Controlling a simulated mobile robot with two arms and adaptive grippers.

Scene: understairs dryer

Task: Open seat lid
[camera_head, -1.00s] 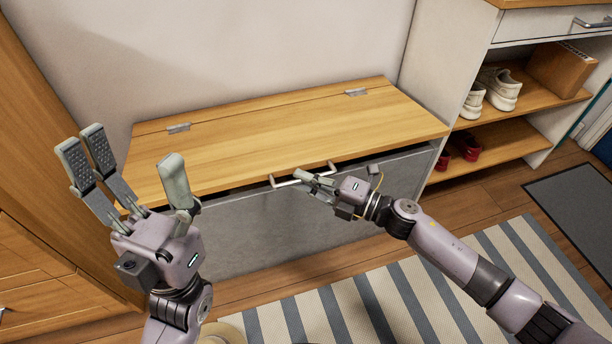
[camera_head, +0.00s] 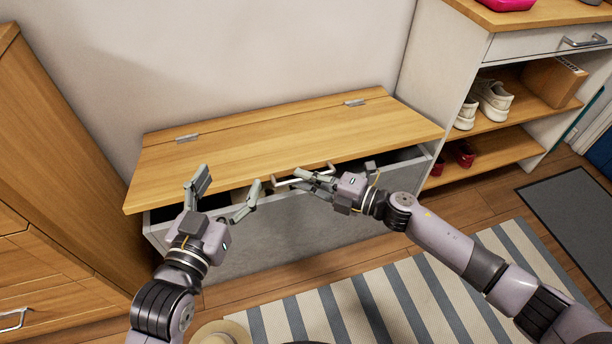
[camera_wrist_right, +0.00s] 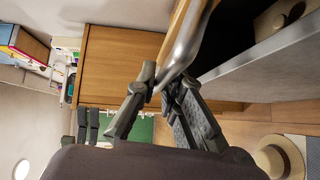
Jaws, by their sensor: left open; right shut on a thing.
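The wooden seat lid (camera_head: 270,145) of the grey bench box (camera_head: 290,236) is raised a little at its front edge, with a dark gap below it. Two metal hinges sit along its back. A metal bar handle (camera_head: 302,177) is on the lid's front edge. My right gripper (camera_head: 322,180) is shut on this handle, and the handle (camera_wrist_right: 185,45) passes between its fingers in the right wrist view. My left gripper (camera_head: 226,200) is open and empty, at the front left of the lid, close to its front edge. Whether it touches the lid I cannot tell.
A shoe shelf (camera_head: 510,140) with white shoes (camera_head: 490,100) and red shoes (camera_head: 460,156) stands at the right. A wooden cabinet (camera_head: 60,170) stands close on the left. A striped rug (camera_head: 370,295) and a straw hat (camera_head: 222,333) lie on the floor in front.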

